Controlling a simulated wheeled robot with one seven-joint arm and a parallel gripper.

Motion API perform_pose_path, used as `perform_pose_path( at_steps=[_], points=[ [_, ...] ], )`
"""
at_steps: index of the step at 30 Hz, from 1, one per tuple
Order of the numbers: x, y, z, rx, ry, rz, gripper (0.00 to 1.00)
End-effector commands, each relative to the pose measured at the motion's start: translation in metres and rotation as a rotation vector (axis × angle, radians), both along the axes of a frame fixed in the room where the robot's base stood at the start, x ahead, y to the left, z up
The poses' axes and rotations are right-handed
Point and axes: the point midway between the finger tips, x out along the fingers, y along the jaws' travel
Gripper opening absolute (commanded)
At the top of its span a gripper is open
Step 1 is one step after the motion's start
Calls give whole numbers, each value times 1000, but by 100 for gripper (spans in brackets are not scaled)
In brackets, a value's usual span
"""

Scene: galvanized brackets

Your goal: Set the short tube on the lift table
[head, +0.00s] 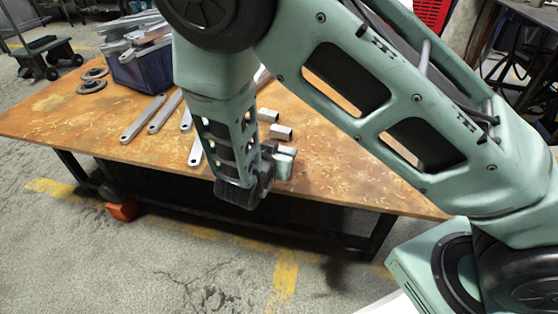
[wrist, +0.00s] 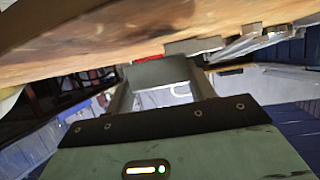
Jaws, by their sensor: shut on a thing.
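My gripper (head: 276,162) hangs at the front edge of the worktable, its fingers partly hidden behind its own body in the head view. In the wrist view my gripper (wrist: 160,92) is shut on a grey short tube (wrist: 158,71), which spans the space between the fingers. In the head view I cannot clearly tell the held tube from the fingers. A green wheeled cart (head: 45,50), which looks like the lift table, stands on the floor at the far left. It is apart from the worktable, and its flat top looks empty.
The rusty-brown worktable (head: 62,125) carries long flat brackets (head: 143,118), two more short tubes (head: 281,132), dark rings (head: 91,86) and a blue crate (head: 140,72) heaped with brackets. An orange object (head: 123,211) is under the table. The floor at front left is clear.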

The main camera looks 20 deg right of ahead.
Motion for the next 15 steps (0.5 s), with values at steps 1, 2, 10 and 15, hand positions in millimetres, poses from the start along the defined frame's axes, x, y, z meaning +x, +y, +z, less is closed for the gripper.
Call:
perform_pose_path(
  at_steps=[1, 2, 10, 15],
  points=[
    [0, 0, -10, -3, 3, 1, 31],
    [0, 0, -13, -2, 2, 0, 31],
    [0, 0, -17, 0, 0, 0, 31],
    [0, 0, -21, -1, 1, 0, 31]
  ],
)
